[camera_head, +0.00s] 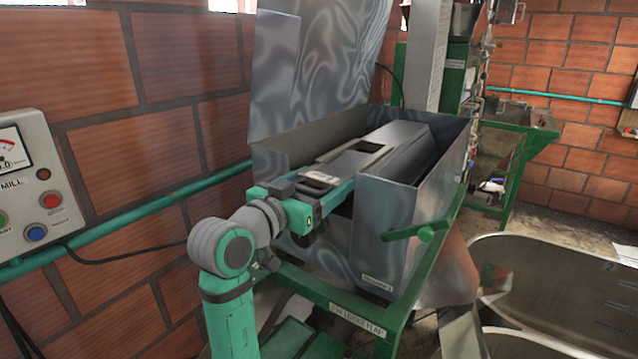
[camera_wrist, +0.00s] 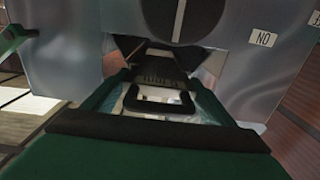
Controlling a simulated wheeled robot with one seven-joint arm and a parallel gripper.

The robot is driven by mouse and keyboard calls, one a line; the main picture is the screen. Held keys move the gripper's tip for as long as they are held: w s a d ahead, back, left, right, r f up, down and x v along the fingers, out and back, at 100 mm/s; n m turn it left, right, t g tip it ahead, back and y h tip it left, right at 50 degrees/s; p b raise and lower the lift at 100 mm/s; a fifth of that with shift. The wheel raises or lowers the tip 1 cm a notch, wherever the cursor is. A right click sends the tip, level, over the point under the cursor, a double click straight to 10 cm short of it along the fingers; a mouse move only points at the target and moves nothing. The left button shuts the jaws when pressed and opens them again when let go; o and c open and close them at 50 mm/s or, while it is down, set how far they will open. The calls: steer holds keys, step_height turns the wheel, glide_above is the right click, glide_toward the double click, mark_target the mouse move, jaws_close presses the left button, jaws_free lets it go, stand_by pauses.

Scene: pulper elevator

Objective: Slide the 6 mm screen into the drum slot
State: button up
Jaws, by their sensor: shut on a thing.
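My gripper (camera_head: 335,188) reaches over the left end of an open-topped metal housing (camera_head: 385,240). In the wrist view its green fingers (camera_wrist: 158,84) close on a dark part with blurred lettering, which looks like the grip end of the screen. A black loop handle (camera_wrist: 160,103) shows nearer the camera. In the head view a flat grey plate (camera_head: 345,163), apparently the screen, extends from the gripper into the housing, sloping up to the right. The drum slot cannot be made out for certain; a dark opening (camera_wrist: 130,48) lies ahead in the wrist view.
The raised metal lid (camera_head: 305,70) stands behind the housing. A green lever (camera_head: 425,234) sticks out in front. A brick wall and a green pipe (camera_head: 130,230) run along the left, near a control box (camera_head: 40,190). A metal tank (camera_head: 550,290) stands front right.

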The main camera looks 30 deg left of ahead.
mark_target(303, 192)
steer(key=shift+w+d, duration=0.1)
steer(key=shift+w, duration=1.1)
steer(key=o, duration=1.9)
steer(key=shift+s, duration=0.15)
steer(key=shift+c, duration=0.2)
steer(key=shift+s, duration=0.1)
steer(key=s, duration=0.6)
steer(key=s+a, duration=0.1)
steer(key=s, duration=0.2)
steer(key=shift+s+d, duration=0.1)
steer(key=shift+s, duration=0.7)
